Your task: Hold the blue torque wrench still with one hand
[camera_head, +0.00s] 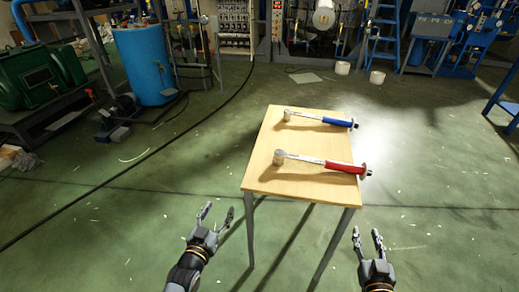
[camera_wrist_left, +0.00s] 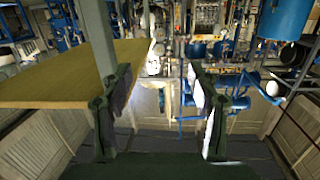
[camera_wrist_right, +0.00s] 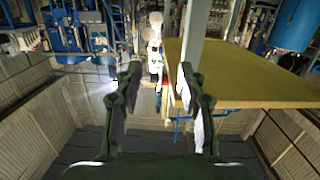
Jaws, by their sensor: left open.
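The blue torque wrench (camera_head: 322,118) lies across the far part of a small wooden table (camera_head: 268,178), its head to the left and its blue handle to the right. A red-handled torque wrench (camera_head: 318,162) lies nearer, roughly parallel to it. My left gripper (camera_head: 217,213) is open and empty, in front of the table and left of it. My right gripper (camera_head: 367,236) is open and empty, in front of the table at the right. Both are well apart from the wrenches. The wrist views show the open left fingers (camera_wrist_left: 160,105) and right fingers (camera_wrist_right: 160,105) beside the table, with no wrench visible.
The table stands on thin metal legs (camera_head: 250,230) near both grippers. A blue tank (camera_head: 145,65) and green machinery (camera_head: 35,78) stand at the left. Blue ladders and equipment line the back. The green floor around the table is mostly free.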

